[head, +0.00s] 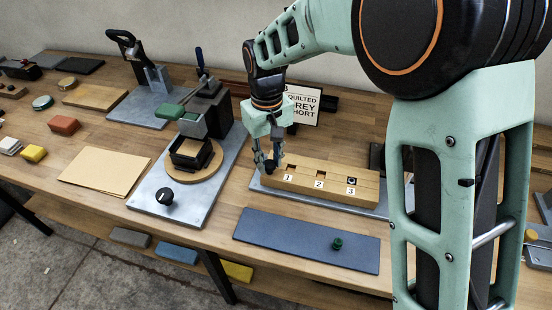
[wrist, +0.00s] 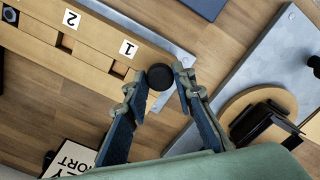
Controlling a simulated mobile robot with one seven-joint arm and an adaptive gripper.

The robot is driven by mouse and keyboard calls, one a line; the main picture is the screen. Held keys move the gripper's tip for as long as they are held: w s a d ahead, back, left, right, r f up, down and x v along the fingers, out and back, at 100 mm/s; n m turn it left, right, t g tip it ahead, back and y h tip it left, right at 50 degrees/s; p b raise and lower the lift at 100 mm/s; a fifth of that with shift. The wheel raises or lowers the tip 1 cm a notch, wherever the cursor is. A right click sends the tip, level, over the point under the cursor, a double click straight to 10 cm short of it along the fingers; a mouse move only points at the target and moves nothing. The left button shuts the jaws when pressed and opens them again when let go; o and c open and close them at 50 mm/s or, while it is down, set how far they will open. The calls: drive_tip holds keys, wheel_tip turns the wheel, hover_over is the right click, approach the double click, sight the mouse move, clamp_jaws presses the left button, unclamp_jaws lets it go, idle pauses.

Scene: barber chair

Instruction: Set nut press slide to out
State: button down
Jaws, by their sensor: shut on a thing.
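The wooden block (head: 330,184), numbered 1, 2 and 3, lies on a grey metal plate (head: 259,188); I take it for the nut press. A dark ring-shaped piece, likely a nut (head: 352,181), sits at position 3. The slots at 1 and 2 look empty. My gripper (head: 268,166) points down at the block's left end. In the wrist view my gripper (wrist: 160,82) has its fingers on both sides of a round black knob (wrist: 159,76), just off the block's end near label 1. The knob seems to be the slide's handle; its link to the slide is hidden.
A dark blue mat (head: 290,240) with a green knob (head: 337,244) lies in front of the block. Left stands another press on a grey plate (head: 190,205) with a black knob (head: 165,196). A sign (head: 303,106) stands behind. My arm covers the right side.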

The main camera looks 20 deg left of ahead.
drive_tip(key=shift+a+r, duration=0.15)
drive_tip(key=shift+a, duration=0.2)
drive_tip(key=c, duration=1.6)
unclamp_jaws()
wheel_tip(320, 180, up, 12)
drive_tip(key=shift+d+f, duration=0.1)
